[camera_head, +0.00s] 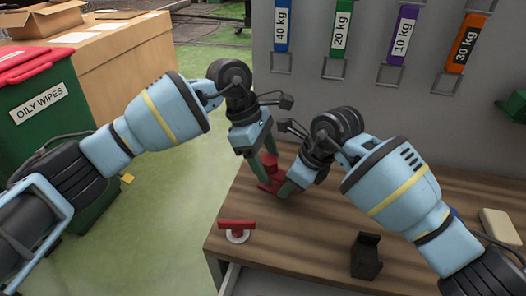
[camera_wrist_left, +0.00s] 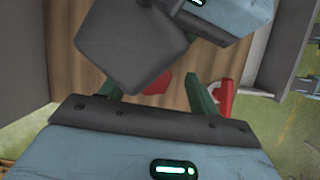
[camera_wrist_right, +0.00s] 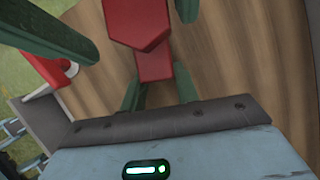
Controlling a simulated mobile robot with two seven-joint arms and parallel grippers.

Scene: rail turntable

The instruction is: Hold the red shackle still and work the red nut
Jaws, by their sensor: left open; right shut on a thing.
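The red shackle (camera_head: 267,184) stands at the left part of the wooden bench, largely hidden by my grippers. My right gripper (camera_head: 281,188) is shut on its red body, which shows between the fingers in the right wrist view (camera_wrist_right: 155,66). The hexagonal red nut (camera_wrist_right: 140,22) sits above that body. My left gripper (camera_head: 261,160) is open at the nut, with a finger to either side of it. In the left wrist view the nut (camera_wrist_left: 158,85) shows between the spread fingers, partly hidden by my right gripper.
A red T-shaped handle on a white disc (camera_head: 238,237) is near the bench's left front edge. A black block (camera_head: 366,256) and a beige block (camera_head: 499,226) lie to the right. Weight-labelled tags hang on the grey panel (camera_head: 420,112) behind.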

